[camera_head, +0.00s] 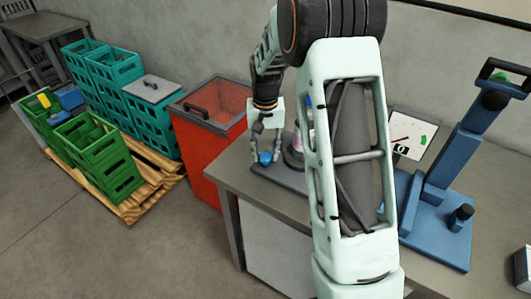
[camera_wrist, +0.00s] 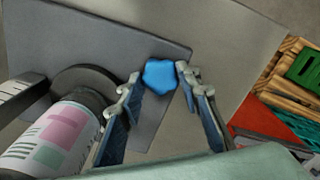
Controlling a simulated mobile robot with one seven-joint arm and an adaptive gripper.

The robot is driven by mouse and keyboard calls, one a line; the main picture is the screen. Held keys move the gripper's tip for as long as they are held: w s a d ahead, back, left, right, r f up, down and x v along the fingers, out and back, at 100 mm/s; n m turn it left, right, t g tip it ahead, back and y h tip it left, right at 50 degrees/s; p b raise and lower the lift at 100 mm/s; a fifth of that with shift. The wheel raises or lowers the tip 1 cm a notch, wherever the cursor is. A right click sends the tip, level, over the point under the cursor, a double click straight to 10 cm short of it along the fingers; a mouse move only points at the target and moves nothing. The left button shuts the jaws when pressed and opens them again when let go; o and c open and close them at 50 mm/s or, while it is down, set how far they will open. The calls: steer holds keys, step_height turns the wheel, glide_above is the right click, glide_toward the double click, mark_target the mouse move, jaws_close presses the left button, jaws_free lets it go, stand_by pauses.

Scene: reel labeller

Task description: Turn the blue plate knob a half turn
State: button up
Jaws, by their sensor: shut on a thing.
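The blue plate knob (camera_head: 265,158) sits near the left end of a dark grey plate on the table. In the wrist view the knob (camera_wrist: 160,75) is a bright blue lobed shape between my fingertips. My gripper (camera_head: 266,150) points down over the knob, with its two fingers closed on opposite sides of it. The dark plate (camera_wrist: 110,30) lies flat under the knob in the wrist view. My own arm hides much of the labeller in the head view.
A label roll (camera_wrist: 52,140) on a dark reel stands close beside my fingers. A red bin (camera_head: 212,135) stands left of the table (camera_head: 231,172). A blue stand (camera_head: 440,205) and a dial (camera_head: 408,135) are to the right. Green crates (camera_head: 98,150) stand on a pallet.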

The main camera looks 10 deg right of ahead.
mark_target(266, 155)
steer(key=n, duration=0.5)
steer(key=shift+n, duration=0.4)
steer(key=n, duration=0.5)
stand_by(0.4)
steer(key=o, duration=1.2)
steer(key=shift+c, duration=0.2)
steer(key=shift+r, duration=0.1)
step_height(266, 155, up, 12)
